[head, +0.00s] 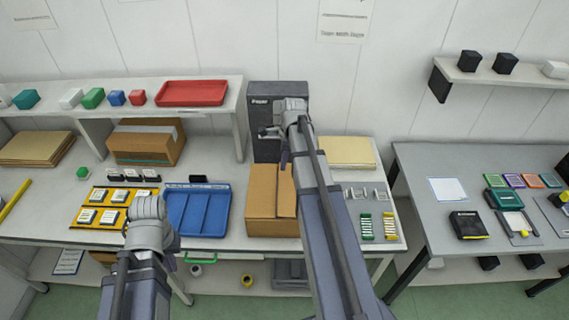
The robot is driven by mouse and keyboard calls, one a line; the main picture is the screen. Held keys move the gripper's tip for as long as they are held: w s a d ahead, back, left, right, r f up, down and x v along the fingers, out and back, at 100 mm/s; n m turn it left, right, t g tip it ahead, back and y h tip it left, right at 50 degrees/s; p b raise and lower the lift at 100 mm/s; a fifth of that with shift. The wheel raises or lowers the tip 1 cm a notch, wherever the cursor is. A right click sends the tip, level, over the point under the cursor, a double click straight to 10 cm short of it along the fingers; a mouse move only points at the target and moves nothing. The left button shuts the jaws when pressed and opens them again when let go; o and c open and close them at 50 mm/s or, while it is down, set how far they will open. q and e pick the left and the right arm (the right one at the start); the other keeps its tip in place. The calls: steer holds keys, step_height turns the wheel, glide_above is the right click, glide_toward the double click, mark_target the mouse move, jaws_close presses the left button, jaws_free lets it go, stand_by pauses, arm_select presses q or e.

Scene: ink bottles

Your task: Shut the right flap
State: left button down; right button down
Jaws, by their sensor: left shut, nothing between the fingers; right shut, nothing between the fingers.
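A brown cardboard box (261,192) stands on the middle of the workbench, right of the blue tray. Its top panels show on the left and centre. My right arm crosses in front of its right side, so I cannot tell how the right flap stands. My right gripper (283,158) is shut and empty, above and behind the box's top, near the dark upright unit. My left gripper (127,230) is low at the left, over the bench's front near the yellow tray, shut and empty. Its fingers are mostly hidden by its wrist.
A blue compartment tray (228,206) and a yellow tray (84,216) of bottles lie left of the box. A dark upright unit (264,150) stands behind it. Small green and yellow packs (367,228) lie to the right. A raised shelf (221,102) spans the back left.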

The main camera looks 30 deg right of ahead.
mark_target(279, 186)
steer(key=f+b, duration=0.2)
steer(key=f, duration=0.1)
steer(key=f+b, duration=0.3)
steer(key=a+f+b, duration=0.1)
steer(key=f+b, duration=0.2)
steer(key=shift+w+f, duration=0.25)
steer(key=shift+w, duration=0.05)
steer(key=shift+f+b, duration=0.1)
steer(key=shift+b, duration=0.2)
steer(key=shift+w+a+f+b, duration=0.15)
steer(key=shift+a+f+b, duration=0.1)
steer(key=shift+f+b, duration=0.6)
steer(key=shift+a+r, duration=0.1)
steer(key=shift+r, duration=0.05)
steer(key=shift+r+p, duration=0.15)
steer(key=shift+p, duration=0.15)
steer(key=shift+r+p, duration=0.4)
steer(key=shift+r, duration=0.25)
steer(key=shift+p, duration=0.3)
